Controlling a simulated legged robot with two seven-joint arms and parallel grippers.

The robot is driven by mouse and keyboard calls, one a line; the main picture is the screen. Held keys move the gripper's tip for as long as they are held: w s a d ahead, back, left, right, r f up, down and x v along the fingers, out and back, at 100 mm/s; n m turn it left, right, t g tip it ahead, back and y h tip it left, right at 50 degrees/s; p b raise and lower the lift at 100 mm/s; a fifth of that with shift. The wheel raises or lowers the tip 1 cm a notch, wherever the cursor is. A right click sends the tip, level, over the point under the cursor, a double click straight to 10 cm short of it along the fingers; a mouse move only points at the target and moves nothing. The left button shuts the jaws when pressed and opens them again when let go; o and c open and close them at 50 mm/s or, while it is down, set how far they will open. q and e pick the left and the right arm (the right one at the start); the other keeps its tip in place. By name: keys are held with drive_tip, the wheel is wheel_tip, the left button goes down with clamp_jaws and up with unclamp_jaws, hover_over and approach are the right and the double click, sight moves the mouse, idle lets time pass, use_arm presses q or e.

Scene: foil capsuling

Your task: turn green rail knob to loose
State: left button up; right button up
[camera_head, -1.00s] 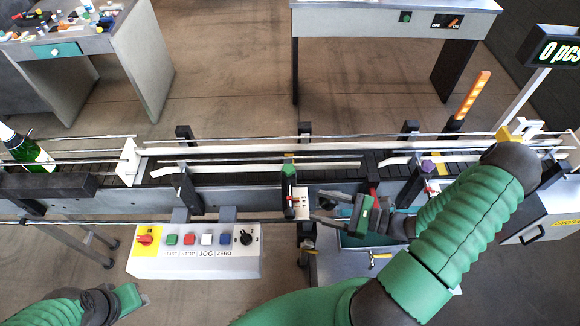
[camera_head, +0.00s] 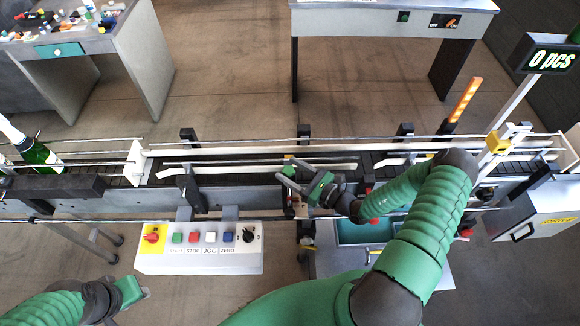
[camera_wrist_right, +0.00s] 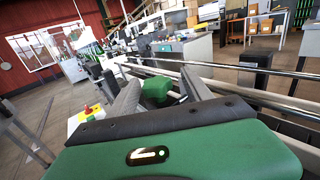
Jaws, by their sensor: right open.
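The green rail knob (camera_wrist_right: 156,89) shows in the right wrist view between the two dark fingers of my right gripper (camera_wrist_right: 162,88), with gaps visible beside it. In the head view my right gripper (camera_head: 284,177) is open at the near rail of the conveyor. I cannot tell whether a finger touches the knob. My left gripper (camera_head: 132,291) is low at the left, away from the rail, and its jaw opening is unclear.
The conveyor (camera_head: 235,172) with metal rails runs across the view. A green bottle (camera_head: 38,154) stands at its left end. A control box (camera_head: 200,260) with several buttons sits in front. A display (camera_head: 550,58) reads 0 pcs. A teal tray (camera_head: 352,232) lies below my right arm.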

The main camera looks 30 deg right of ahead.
drive_tip(key=shift+w+a, duration=0.25)
drive_tip(key=shift+w, duration=0.05)
drive_tip(key=shift+a, duration=0.1)
drive_tip(key=shift+c, duration=0.6)
drive_tip(key=shift+s, duration=0.1)
clamp_jaws()
drive_tip(key=shift+f+n+g+y+b, duration=0.2)
drive_tip(key=shift+n+g+y+b, duration=0.3)
drive_tip(key=shift+n+y+b, duration=0.5)
drive_tip(key=n+g+y+b, duration=0.1)
drive_tip(key=y+b, duration=0.1)
drive_tip(key=y, duration=0.1)
drive_tip(key=shift+n+g+b, duration=0.3)
drive_tip(key=shift+g+b, duration=0.1)
use_arm(q)
drive_tip(key=s+b+x, duration=0.1)
drive_tip(key=b+x, duration=0.1)
drive_tip(key=x, duration=0.5)
drive_tip(key=shift+s+a+f+b, duration=0.3)
drive_tip(key=shift+a+b, duration=0.05)
use_arm(e)
drive_tip(key=shift+r+n+g+y, duration=0.2)
drive_tip(key=shift+n+g+y, duration=1)
drive_tip(key=shift+g+y, duration=0.1)
